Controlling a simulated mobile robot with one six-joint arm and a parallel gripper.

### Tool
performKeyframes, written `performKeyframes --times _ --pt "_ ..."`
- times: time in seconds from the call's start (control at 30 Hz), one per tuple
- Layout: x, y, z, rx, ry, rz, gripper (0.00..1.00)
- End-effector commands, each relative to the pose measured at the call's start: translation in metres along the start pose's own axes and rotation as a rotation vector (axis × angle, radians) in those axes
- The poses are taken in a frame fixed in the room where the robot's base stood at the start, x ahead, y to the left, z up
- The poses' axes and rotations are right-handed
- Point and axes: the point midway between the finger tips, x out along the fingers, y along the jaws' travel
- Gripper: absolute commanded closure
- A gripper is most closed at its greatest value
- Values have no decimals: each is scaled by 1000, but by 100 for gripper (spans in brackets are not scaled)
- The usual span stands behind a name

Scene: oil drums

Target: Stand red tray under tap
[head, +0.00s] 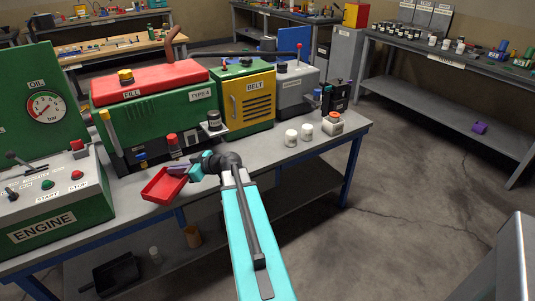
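The red tray (158,190) is on the grey bench, in front of the green machine with the red top (150,82). It looks shallow, and its right side runs close to my gripper. My gripper (178,169) reaches in from the right at the tray's far right edge. Whether its fingers grip the rim or only sit beside it is too small to tell. A red-topped part (172,140) and dark fittings (142,158) are low on the machine's front, just behind the tray. I cannot tell which of these is the tap.
The engine control box (52,215) stands left of the tray. A yellow belt housing (250,98), white jars (291,137) and an orange-capped container (333,124) are to the right. A black pan (115,275) lies on the lower shelf. The floor at right is open.

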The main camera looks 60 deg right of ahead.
Motion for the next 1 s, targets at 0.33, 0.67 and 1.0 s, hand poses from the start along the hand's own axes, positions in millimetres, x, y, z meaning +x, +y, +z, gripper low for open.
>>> performKeyframes --times 0.33,0.67,1.0 --pt "-60 117 48 87 1 235 100" --pt "-133 209 99 164 1 446 100" --pt "-211 278 148 231 2 631 100"
